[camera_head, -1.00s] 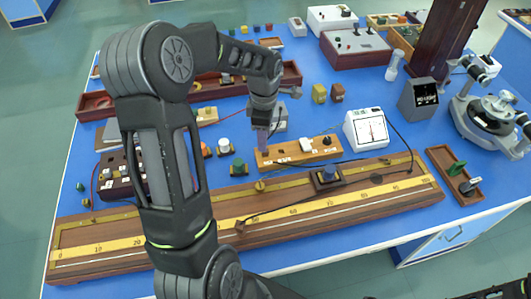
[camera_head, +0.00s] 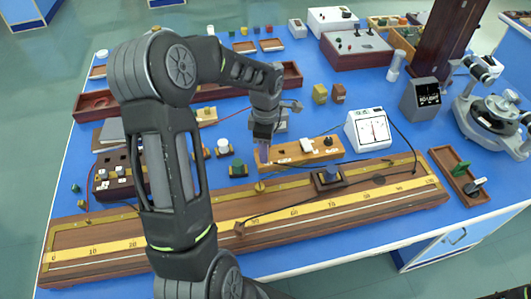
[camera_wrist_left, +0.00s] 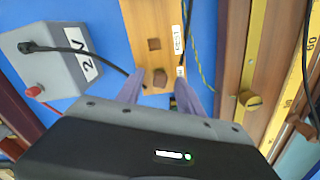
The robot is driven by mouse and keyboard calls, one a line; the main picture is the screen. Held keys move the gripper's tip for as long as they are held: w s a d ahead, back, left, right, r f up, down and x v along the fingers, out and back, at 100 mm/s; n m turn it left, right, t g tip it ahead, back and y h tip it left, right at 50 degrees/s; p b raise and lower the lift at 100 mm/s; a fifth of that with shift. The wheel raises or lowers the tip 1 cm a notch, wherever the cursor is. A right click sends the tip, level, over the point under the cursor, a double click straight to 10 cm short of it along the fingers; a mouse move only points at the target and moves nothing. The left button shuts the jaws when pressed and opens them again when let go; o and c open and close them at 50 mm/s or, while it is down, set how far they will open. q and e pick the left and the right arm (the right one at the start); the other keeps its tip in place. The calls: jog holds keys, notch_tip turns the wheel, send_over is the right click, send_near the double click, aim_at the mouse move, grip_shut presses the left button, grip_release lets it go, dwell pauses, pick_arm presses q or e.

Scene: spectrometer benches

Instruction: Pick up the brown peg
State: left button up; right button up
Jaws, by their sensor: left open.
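A brown peg (camera_wrist_left: 160,78) stands on a light wooden board (camera_wrist_left: 146,16) in the left wrist view. A second brown peg (camera_wrist_left: 154,44) stands on the same board, farther from the gripper. My left gripper (camera_wrist_left: 160,92) is open, with its two purple fingers on either side of the nearer peg; I cannot tell whether they touch it. In the head view the left gripper (camera_head: 264,154) points down at the left end of the wooden board (camera_head: 318,155) and hides the peg there.
A grey box labelled 2V (camera_wrist_left: 45,62) with a black cable sits beside the board. A long scale board (camera_head: 110,244) runs along the front. A white meter (camera_head: 367,130) stands right of the board. Yellow (camera_head: 320,94) and brown (camera_head: 338,93) blocks stand behind.

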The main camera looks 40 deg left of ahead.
pick_arm(q)
jog(key=shift+c, duration=0.4)
grip_shut()
